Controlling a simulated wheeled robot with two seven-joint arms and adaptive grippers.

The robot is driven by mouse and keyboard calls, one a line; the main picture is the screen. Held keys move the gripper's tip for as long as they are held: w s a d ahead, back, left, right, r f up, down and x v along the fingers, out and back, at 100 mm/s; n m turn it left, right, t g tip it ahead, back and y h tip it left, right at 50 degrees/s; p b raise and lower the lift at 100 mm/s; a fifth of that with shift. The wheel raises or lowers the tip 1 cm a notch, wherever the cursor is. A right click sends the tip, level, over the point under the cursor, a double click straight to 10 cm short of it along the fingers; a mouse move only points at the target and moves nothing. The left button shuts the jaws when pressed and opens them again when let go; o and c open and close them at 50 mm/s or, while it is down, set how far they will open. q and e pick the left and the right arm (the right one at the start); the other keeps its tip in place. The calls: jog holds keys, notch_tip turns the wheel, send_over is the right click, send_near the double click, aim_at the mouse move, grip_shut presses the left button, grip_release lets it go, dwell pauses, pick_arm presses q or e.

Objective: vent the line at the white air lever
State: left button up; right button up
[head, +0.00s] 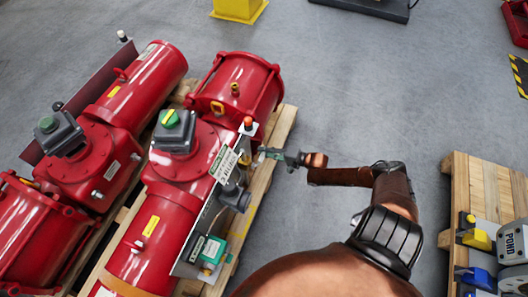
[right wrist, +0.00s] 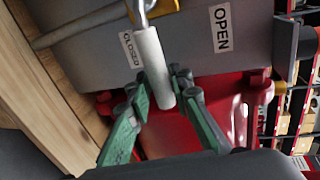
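The white air lever (right wrist: 152,62) hangs from a metal fitting on a grey panel (right wrist: 90,50) in the right wrist view. It lies beside the CLOSED label (right wrist: 130,49); the OPEN label (right wrist: 221,28) is to its right. My right gripper (right wrist: 160,84) has its green fingers apart, one on each side of the lever's lower end. I cannot tell whether either finger touches it. In the head view my right gripper (head: 268,153) reaches the red actuator's side panel, and the lever is too small to make out. My left gripper is not in view.
Red valve actuators (head: 185,160) stand on wooden pallets (head: 281,125) at the left. Another pallet (head: 478,180) with blue and yellow parts is at the right. Grey floor (head: 350,90) lies open between them. A yellow post base (head: 238,9) stands at the back.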

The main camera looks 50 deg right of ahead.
jog(key=shift+o, duration=1.4)
jog(key=v, duration=1.2)
